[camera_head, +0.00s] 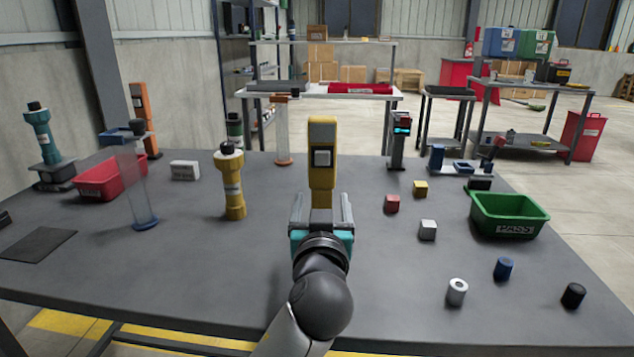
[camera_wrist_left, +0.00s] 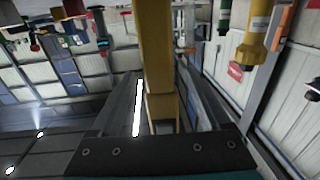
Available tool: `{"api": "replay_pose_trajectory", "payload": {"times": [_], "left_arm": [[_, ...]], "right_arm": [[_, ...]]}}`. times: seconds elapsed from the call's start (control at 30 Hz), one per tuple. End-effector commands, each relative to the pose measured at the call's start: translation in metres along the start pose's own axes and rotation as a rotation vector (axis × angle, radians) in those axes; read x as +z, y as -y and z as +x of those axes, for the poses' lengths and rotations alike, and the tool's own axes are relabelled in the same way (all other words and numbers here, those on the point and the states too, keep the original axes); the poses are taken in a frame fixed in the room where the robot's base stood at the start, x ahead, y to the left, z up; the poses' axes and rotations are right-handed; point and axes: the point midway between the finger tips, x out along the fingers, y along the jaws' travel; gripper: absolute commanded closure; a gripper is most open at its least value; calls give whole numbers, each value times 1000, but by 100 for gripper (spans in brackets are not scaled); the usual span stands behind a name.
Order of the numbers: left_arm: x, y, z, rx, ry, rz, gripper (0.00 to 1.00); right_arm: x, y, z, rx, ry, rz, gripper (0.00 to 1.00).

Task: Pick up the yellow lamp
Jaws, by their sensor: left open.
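A tall yellow lamp (camera_head: 322,135) with a pale square panel stands upright near the middle of the table in the head view. My left gripper (camera_head: 322,203) is open, with its fingers on either side of the lamp's lower part. In the left wrist view, which looks inverted, the yellow lamp (camera_wrist_left: 156,45) runs between the two open fingers of the left gripper (camera_wrist_left: 160,85); I cannot tell whether either finger touches it. The lamp's base is hidden behind the gripper. My right gripper is not in view.
A yellow cylindrical torch-like object (camera_head: 233,190) stands left of the lamp. A clear tube (camera_head: 135,185) and red bin (camera_head: 98,182) are farther left. Small blocks, including a red one (camera_head: 391,204), and a green bin (camera_head: 508,217) are on the right.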

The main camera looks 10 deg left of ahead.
Motion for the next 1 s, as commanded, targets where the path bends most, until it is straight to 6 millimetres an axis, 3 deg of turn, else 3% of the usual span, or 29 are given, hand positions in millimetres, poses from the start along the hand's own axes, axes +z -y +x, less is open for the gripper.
{"api": "replay_pose_trajectory", "payload": {"times": [0.3, 1.0], "left_arm": [[0, -1, -1, -1, 0, 0, 22], [0, -1, -1, -1, 1, 0, 100]], "right_arm": [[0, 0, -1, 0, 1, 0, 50], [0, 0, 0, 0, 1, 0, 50]]}}
